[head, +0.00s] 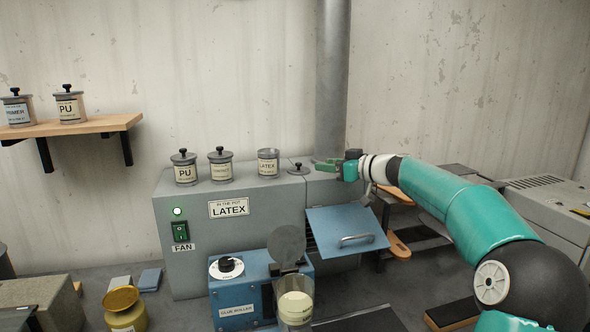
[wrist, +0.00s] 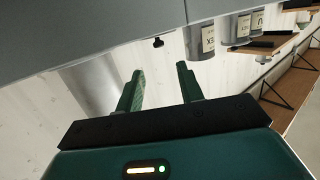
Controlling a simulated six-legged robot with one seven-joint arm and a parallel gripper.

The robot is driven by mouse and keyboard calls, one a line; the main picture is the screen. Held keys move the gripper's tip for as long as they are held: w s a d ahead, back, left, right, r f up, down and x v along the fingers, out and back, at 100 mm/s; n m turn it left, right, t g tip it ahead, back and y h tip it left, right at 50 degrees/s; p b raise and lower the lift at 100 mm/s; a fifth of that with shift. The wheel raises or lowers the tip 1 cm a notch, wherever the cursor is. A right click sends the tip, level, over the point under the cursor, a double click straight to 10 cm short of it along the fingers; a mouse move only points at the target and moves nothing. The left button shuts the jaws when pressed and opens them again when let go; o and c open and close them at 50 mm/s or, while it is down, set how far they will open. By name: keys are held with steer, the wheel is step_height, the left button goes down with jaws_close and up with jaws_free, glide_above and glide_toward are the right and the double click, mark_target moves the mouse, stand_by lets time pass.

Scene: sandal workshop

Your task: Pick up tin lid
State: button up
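The tin lid (head: 299,169) is a flat grey disc with a dark knob. It lies on top of the grey cabinet, right of the LATEX tin (head: 268,162), which has no lid on it. In the upside-down wrist view the lid's dark knob (wrist: 158,43) shows ahead of the fingers, near the cabinet top; its disc is hard to make out. My gripper (head: 328,167) is just right of the lid, low over the cabinet top and apart from it. In the wrist view my gripper (wrist: 160,82) has its two green fingers spread, with nothing between them.
Two lidded tins, one PU (head: 186,170) and one partly readable (head: 221,167), stand left of the LATEX tin. A grey pipe (head: 333,80) rises behind my gripper. The blue flap (head: 346,233) juts from the cabinet front. A shelf (head: 85,126) with tins hangs at left.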

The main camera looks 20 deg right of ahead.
mark_target(299, 163)
steer(key=x, duration=0.5)
steer(key=shift+f, duration=0.1)
steer(key=shift+w+a, duration=0.25)
steer(key=x, duration=0.5)
steer(key=shift+w+f, duration=0.2)
steer(key=shift+w, duration=0.2)
jaws_close()
